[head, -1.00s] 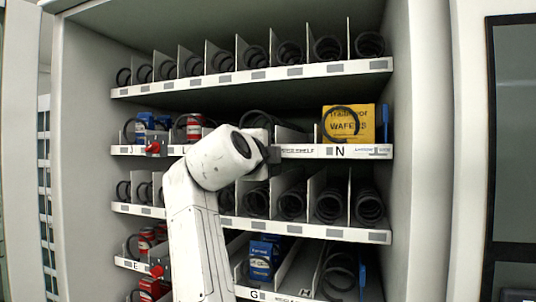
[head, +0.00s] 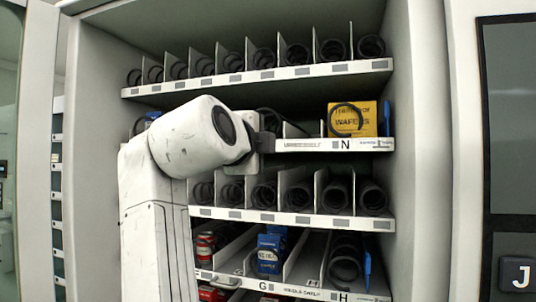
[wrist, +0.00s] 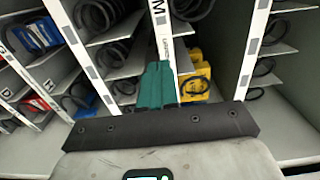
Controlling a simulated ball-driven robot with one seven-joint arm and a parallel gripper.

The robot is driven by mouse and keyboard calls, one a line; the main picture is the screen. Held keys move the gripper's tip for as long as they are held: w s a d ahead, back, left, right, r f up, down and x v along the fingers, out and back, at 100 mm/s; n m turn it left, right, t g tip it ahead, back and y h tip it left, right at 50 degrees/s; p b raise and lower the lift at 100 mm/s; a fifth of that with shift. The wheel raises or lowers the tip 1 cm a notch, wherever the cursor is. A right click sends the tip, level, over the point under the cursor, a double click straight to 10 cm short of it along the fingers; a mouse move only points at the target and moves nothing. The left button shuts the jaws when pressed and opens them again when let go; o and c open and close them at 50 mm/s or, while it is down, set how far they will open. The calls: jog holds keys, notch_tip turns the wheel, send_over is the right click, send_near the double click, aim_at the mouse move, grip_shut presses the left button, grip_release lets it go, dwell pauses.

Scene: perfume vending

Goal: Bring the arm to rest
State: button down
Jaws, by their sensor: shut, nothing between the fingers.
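My gripper's two green fingers (wrist: 160,66) show in the wrist view, pressed together with nothing between them. In the head view my white arm stands in front of the vending machine shelves, with its wrist at the second shelf; the fingers are hidden there. In the wrist view the fingers point at the shelf with the M label, and a yellow box (wrist: 195,82) lies just to their right. I cannot tell whether they touch the shelf.
In the head view, a yellow wafers box (head: 352,119) sits in slot N, and a blue box (head: 268,254) sits above the G label. The machine's right wall (head: 422,150) stands close by. A panel with a J key (head: 517,276) is at far right.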

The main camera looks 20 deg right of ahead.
jog(key=shift+v, duration=0.9)
jog(key=w+d+f+n+g+y, duration=0.15)
jog(key=f+n, duration=0.25)
jog(key=f, duration=0.9)
jog(key=d+f+n+g+y, duration=0.1)
jog(key=d+f+n+y, duration=0.2)
jog(key=f, duration=0.9)
jog(key=s+d+f+n+g, duration=0.1)
jog(key=s+d+f+n, duration=0.15)
jog(key=f, duration=0.75)
jog(key=s+d+f+n+g, duration=0.15)
jog(key=s+f+n, duration=0.25)
jog(key=f, duration=0.6)
jog(key=s+d+f+n+g+y, duration=0.2)
jog(key=s+f+n+g+y, duration=0.3)
jog(key=s+f, duration=1)
jog(key=s+a+f+n+g+y, duration=0.1)
jog(key=s+f+n, duration=0.2)
jog(key=s, duration=0.7)
jog(key=s+a+f+n+g+y, duration=0.1)
jog(key=s+f+n, duration=0.3)
jog(key=s+f, duration=0.4)
jog(key=s, duration=0.3)
jog(key=shift+a+g, duration=0.2)
jog(key=shift+g, duration=0.1)
jog(key=c, duration=1.8)
grip_release()
jog(key=shift+f, duration=0.1)
jog(key=shift+c, duration=0.2)
